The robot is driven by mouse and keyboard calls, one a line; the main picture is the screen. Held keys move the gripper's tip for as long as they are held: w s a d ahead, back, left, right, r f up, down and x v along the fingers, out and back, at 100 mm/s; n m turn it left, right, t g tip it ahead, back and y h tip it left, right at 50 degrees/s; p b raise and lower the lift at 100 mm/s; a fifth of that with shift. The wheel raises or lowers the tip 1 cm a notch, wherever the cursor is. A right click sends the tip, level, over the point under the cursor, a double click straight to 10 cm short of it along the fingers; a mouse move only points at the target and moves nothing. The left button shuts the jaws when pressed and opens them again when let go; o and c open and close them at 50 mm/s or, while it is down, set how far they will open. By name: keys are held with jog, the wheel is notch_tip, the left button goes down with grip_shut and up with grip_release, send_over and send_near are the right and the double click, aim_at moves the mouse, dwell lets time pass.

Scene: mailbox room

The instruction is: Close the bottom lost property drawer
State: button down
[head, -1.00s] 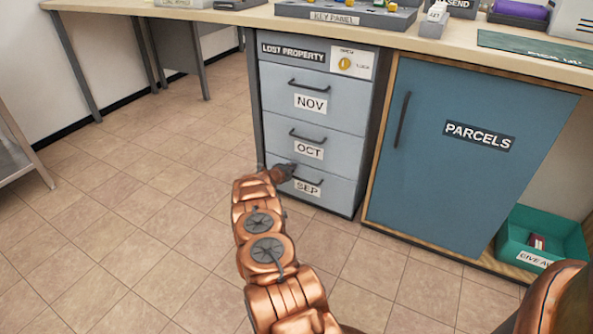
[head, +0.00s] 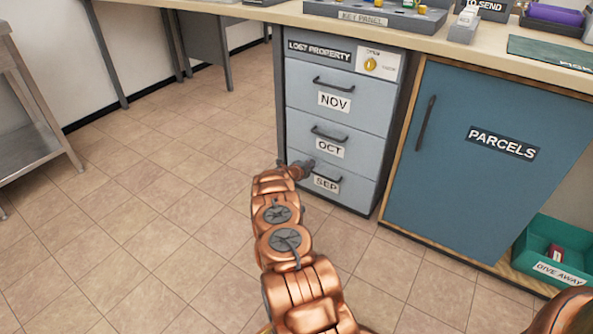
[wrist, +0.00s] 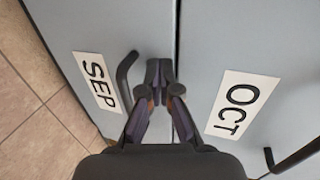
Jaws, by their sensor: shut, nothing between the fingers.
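The bottom lost property drawer (head: 352,194), labelled SEP, is the lowest of three grey drawers under the counter. Its front looks level with the OCT drawer (head: 362,153) above, with only a thin dark seam between them in the wrist view. My gripper (head: 304,169) is at the upper left of the SEP front and partly hides its handle. In the wrist view my gripper (wrist: 160,75) is shut and empty, beside the dark SEP handle (wrist: 126,82) and near the seam. I cannot tell whether the fingertips touch the front.
The NOV drawer (head: 362,98) at the top also looks shut. The blue PARCELS door (head: 480,190) is right of the drawers, with a green give-away bin (head: 520,252) beyond. A metal table (head: 30,148) stands at the left. The tiled floor (head: 150,230) between is clear.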

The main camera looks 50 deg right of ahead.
jog(key=f+p+v, duration=0.1)
jog(key=p+v, duration=0.4)
jog(key=v, duration=0.7)
jog(key=shift+a, duration=0.3)
jog(key=shift+r, duration=0.2)
jog(key=s+a+r+m+g+y+p, duration=0.1)
jog(key=s+a+r+m+g+p, duration=0.15)
jog(key=a+r+m+p, duration=0.75)
jog(key=s+a+r+m+g+y, duration=0.1)
jog(key=s+a+r+m+y, duration=0.2)
jog(key=r, duration=1.6)
jog(key=s+a+r+m+g+p, duration=0.1)
jog(key=s+a+r+m+p, duration=0.5)
jog(key=r, duration=0.8)
jog(key=s+a+r+m+y+p, duration=0.3)
jog(key=s+a+r+m+p, duration=0.2)
jog(key=s+a+r, duration=0.4)
jog(key=s+a+r+m+y+p, duration=0.4)
jog(key=s+a+r+m, duration=0.3)
jog(key=a, duration=0.7)
jog(key=s+a+r+m+y+p, duration=0.3)
jog(key=s+a+r+m+p, duration=0.3)
jog(key=s+a+r, duration=0.4)
jog(key=shift+s+a+r+t+p, duration=0.45)
jog(key=shift+a+p, duration=0.15)
jog(key=shift+a, duration=0.55)
